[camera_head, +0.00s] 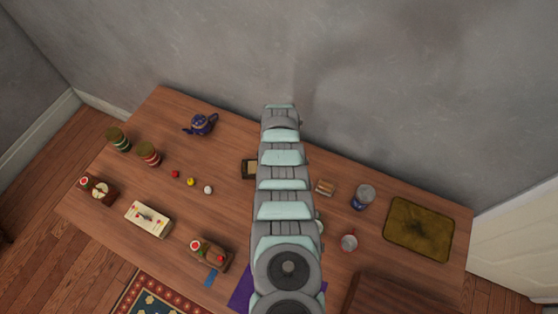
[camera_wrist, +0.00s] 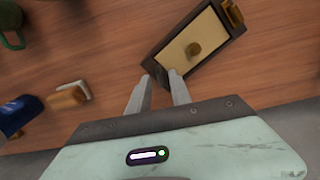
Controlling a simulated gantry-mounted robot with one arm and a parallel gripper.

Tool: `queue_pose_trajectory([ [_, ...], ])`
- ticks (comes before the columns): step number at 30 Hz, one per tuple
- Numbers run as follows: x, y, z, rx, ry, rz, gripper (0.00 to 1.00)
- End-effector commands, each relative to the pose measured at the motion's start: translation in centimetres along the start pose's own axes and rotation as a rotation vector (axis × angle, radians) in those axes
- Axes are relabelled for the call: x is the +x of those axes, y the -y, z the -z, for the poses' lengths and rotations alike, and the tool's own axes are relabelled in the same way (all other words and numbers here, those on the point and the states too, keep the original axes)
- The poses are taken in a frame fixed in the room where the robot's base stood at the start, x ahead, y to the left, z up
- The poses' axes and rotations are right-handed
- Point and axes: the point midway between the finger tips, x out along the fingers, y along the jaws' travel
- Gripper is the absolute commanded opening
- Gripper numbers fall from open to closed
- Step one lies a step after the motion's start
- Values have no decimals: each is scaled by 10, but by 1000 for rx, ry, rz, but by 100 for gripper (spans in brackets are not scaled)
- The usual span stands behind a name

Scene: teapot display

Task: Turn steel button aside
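A dark-framed box (camera_wrist: 165,48) with a cream panel (camera_wrist: 200,45) lies tilted in the wrist view. A round brownish knob (camera_wrist: 193,48) stands on the panel, and another brownish piece (camera_wrist: 232,13) sits at the box's far end. I cannot tell whether either is the steel button. In the head view the dark box (camera_head: 247,169) is partly hidden by my arm. My gripper (camera_wrist: 160,74) has its two fingers apart, with the tips over the box's near corner. The knob lies beyond the tips, and I see nothing held. My arm hides my gripper in the head view.
Left on the table (camera_head: 110,209) are a blue teapot (camera_head: 200,124), jars (camera_head: 149,154), small balls (camera_head: 191,182), a cream board (camera_head: 148,218) and a wooden piece (camera_head: 212,253). Right are a blue can (camera_head: 361,199), a cup (camera_head: 349,242) and a mat (camera_head: 420,228). Bare wood surrounds the teapot.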

Motion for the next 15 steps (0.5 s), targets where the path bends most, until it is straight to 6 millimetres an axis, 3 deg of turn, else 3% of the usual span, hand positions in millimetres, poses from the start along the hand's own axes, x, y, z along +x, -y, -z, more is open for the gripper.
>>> queue_pose_trajectory([
  [8,0,0,0,0,0,0,1],
  [15,0,0,0,0,1,0,0],
])
